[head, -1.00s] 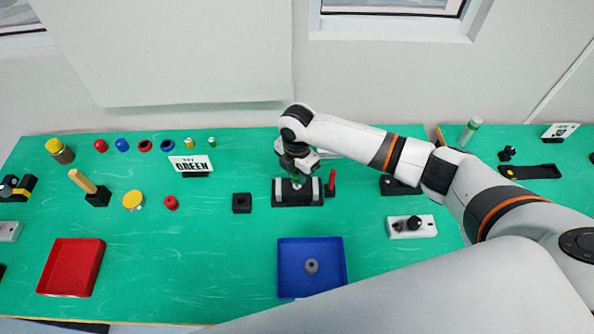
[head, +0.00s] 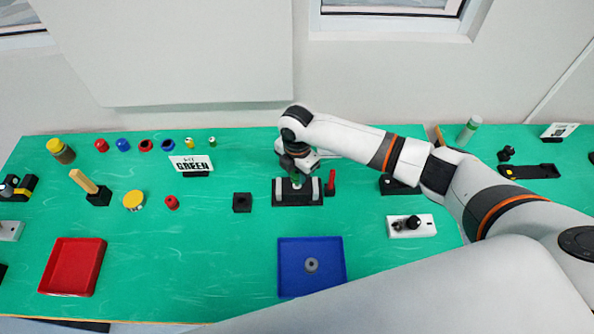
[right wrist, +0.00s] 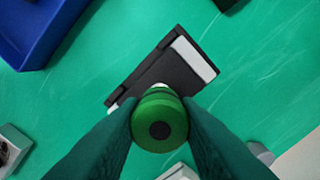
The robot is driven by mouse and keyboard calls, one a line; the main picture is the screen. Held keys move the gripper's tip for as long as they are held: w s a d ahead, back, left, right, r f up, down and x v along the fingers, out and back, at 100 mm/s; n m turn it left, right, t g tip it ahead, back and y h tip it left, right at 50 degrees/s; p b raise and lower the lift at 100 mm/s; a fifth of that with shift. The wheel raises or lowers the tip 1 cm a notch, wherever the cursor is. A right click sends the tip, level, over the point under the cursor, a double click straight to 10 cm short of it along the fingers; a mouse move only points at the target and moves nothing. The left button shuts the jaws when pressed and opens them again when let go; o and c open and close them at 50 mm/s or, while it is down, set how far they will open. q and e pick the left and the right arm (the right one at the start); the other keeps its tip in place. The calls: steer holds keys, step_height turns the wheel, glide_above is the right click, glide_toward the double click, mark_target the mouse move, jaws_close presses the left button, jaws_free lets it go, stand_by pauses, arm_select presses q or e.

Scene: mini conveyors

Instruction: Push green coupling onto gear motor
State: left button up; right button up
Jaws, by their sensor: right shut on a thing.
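The green coupling (right wrist: 160,124) is between the fingers of my right gripper (right wrist: 160,130), which is shut on it. In the right wrist view I look down on its round end with a dark centre hole. Beneath it is a black holder with white sides (right wrist: 150,75); a small pale part shows just past the coupling's edge. In the head view my right gripper (head: 296,178) is over this black holder (head: 290,200), with a bit of green between the fingers. The gear motor is mostly hidden under the coupling; I cannot tell how far the coupling sits on it. My left gripper is not in view.
A blue tray (head: 335,268) with a grey ring stands in front of the holder, a red tray (head: 95,268) at left. A small black block (head: 242,202) and a red part (head: 330,184) flank the holder.

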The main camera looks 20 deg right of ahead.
mark_target(297, 179)
steer(key=shift+p, duration=0.5)
stand_by(0.5)
steer(key=shift+f+b, duration=0.9)
steer(key=shift+f, duration=0.65)
steer(key=o, duration=1)
steer(key=shift+o, duration=0.2)
step_height(297, 179, up, 11)
steer(key=shift+f+b, duration=0.1)
steer(key=shift+b, duration=1)
steer(key=shift+r, duration=0.6)
